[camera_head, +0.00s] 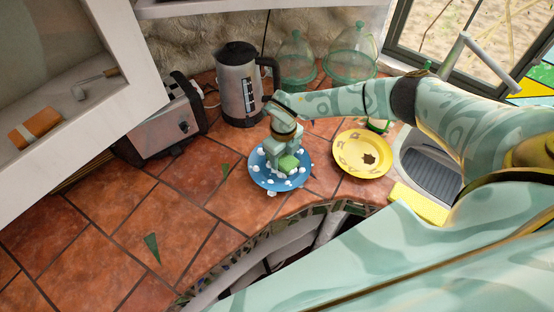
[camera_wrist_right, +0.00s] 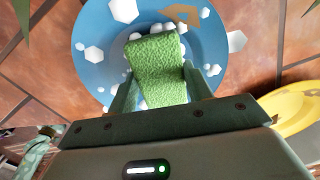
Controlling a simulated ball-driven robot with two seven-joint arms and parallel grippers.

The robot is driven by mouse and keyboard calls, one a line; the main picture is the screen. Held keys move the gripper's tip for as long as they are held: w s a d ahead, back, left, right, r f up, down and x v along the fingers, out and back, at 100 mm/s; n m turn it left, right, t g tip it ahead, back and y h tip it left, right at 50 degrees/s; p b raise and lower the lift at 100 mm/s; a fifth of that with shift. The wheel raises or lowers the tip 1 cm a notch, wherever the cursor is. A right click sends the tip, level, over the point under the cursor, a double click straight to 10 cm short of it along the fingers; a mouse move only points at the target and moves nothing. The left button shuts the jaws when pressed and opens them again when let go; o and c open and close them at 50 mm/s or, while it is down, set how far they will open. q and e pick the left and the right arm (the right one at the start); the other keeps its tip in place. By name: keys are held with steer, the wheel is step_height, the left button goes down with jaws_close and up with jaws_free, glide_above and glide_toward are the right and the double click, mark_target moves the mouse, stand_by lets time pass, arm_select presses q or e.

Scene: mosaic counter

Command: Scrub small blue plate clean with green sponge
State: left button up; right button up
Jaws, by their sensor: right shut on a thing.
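The small blue plate (camera_head: 260,181) lies on the tiled counter, with white suds on it. In the right wrist view the blue plate (camera_wrist_right: 90,45) shows many white suds pieces and a brown stain (camera_wrist_right: 180,14) near its top edge. My right gripper (camera_head: 279,160) is over the plate, shut on the green sponge (camera_head: 289,163). The sponge (camera_wrist_right: 158,68) sits between the fingers in the right wrist view, low over the plate; whether it touches is hard to tell. My left gripper is not in view.
A yellow plate (camera_head: 376,143) with brown stains lies right of the blue plate, near the sink (camera_head: 432,170). A yellow block (camera_head: 418,203) lies at the counter edge. A kettle (camera_head: 238,88), toaster (camera_head: 163,125) and glass domes (camera_head: 350,58) stand behind. Counter to the left is mostly free.

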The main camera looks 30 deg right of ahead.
steer(key=shift+w+d, duration=0.1)
steer(key=shift+d, duration=0.1)
steer(key=shift+a, duration=0.15)
steer(key=shift+s+a+p, duration=0.2)
steer(key=shift+a+p, duration=0.1)
steer(key=shift+a, duration=0.25)
steer(key=shift+s+a+p, duration=0.15)
steer(key=shift+a+p, duration=0.1)
steer(key=shift+a, duration=0.25)
steer(key=shift+s+a+f, duration=0.1)
steer(key=shift+s+a, duration=0.1)
steer(key=shift+a, duration=0.25)
steer(key=shift+w+d, duration=0.25)
steer(key=shift+d, duration=0.65)
steer(key=shift+w+d, duration=0.25)
steer(key=shift+d, duration=0.6)
